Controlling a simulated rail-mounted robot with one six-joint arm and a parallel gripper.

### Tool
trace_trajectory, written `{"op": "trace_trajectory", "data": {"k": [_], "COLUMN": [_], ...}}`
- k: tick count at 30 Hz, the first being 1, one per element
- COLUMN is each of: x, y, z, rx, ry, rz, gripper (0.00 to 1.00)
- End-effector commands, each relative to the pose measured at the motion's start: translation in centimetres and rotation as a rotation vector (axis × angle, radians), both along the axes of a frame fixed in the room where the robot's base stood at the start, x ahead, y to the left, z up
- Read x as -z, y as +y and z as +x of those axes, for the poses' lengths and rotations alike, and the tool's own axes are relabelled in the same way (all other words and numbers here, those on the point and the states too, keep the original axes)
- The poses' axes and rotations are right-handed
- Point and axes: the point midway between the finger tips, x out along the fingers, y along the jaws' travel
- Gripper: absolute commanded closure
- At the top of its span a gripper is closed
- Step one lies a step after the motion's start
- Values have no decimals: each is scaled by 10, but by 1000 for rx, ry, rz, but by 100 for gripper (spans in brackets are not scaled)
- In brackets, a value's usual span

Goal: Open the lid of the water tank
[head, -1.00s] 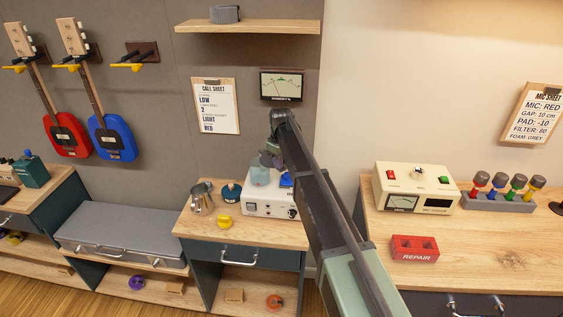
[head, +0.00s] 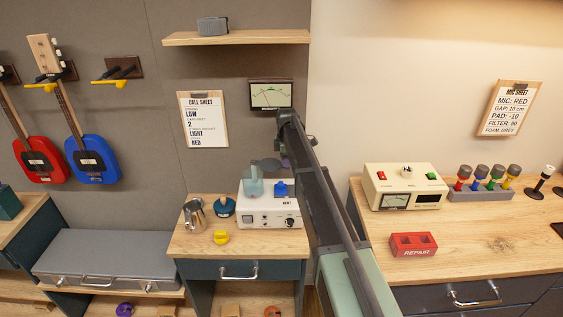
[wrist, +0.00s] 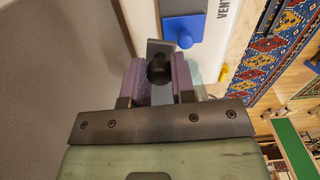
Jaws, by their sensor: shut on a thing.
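The water tank (head: 253,187) is a translucent blue-grey vessel on top of a white machine (head: 270,214) on the small wooden cabinet. A flat grey lid (head: 265,165) shows at its top; how far it is tilted or lifted is hard to tell. My gripper (head: 284,160) is at the lid's right side, partly behind my arm. In the wrist view, the purple fingers of my gripper (wrist: 158,82) are shut on a black knob (wrist: 158,68) on the grey lid plate (wrist: 160,47).
A meter (head: 271,94) hangs on the wall above. A cream device (head: 405,187) stands on the right bench.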

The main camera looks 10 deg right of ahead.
Motion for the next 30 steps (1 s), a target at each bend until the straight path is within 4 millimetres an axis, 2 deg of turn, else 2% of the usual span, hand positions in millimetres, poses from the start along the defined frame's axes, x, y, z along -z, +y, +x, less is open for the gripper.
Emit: {"op": "trace_trajectory", "data": {"k": [11, 12, 17, 25, 30], "x": [0, 0, 0, -1, -22], "y": [1, 1, 0, 0, 0], "z": [1, 1, 1, 1, 1], "rx": [-5, -5, -5, -4, -4], "ry": [-2, -2, -1, -1, 0], "rz": [4, 4, 3, 2, 2], "gripper": [100, 73, 50, 50, 50]}}
